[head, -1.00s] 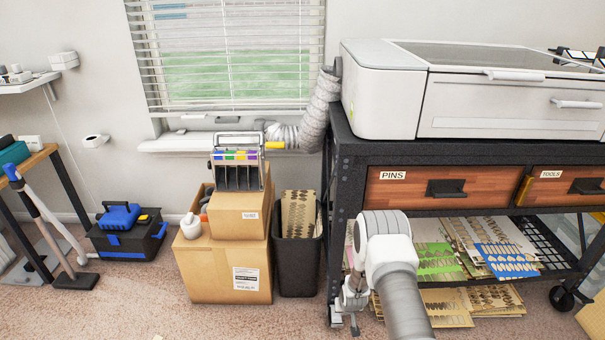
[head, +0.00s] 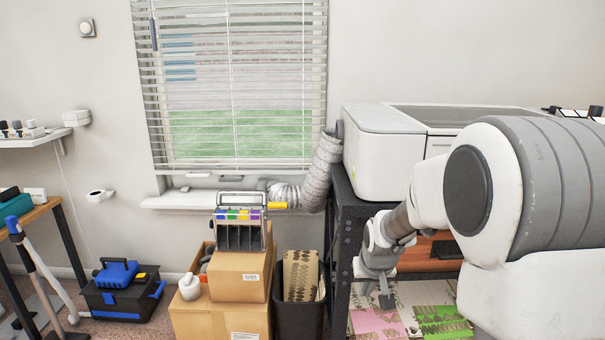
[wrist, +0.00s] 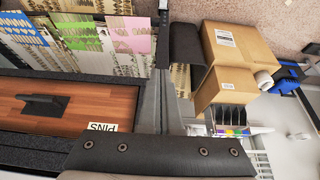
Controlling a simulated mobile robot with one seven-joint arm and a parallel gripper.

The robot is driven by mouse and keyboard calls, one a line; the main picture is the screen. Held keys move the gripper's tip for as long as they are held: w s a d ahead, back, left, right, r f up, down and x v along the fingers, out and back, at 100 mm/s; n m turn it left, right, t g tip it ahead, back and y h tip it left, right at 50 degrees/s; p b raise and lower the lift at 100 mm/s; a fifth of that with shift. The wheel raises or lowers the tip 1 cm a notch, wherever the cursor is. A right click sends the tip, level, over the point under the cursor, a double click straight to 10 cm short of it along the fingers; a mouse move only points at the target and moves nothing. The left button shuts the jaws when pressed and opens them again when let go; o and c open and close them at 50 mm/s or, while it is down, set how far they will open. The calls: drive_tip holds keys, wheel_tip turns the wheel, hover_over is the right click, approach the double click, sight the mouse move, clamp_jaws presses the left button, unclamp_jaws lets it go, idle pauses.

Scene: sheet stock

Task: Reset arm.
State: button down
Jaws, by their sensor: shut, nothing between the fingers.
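My gripper (head: 385,298) hangs at the end of my arm in the head view, in front of the left end of the dark workbench (head: 341,225). It points downward. Its fingers look small and close together, with nothing held. My white and grey arm is bent and hides much of the bench and the machine on it.
A white machine (head: 383,165) stands on the bench, with patterned sheets (head: 375,323) below. The PINS drawer (wrist: 60,100) shows in the wrist view. Left of the bench are a black bin (head: 298,315), stacked cardboard boxes (head: 238,276) and a blue-black toolbox (head: 120,300).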

drive_tip(key=s+r, duration=1.2)
drive_tip(key=s, duration=0.2)
drive_tip(key=s+r, duration=0.3)
drive_tip(key=s, duration=1.2)
wheel_tip(320, 180, up, 25)
drive_tip(key=p, duration=2.5)
drive_tip(key=shift+a+f+t, duration=0.15)
drive_tip(key=shift+a+t, duration=0.05)
drive_tip(key=shift+t, duration=0.1)
drive_tip(key=shift+w, duration=0.1)
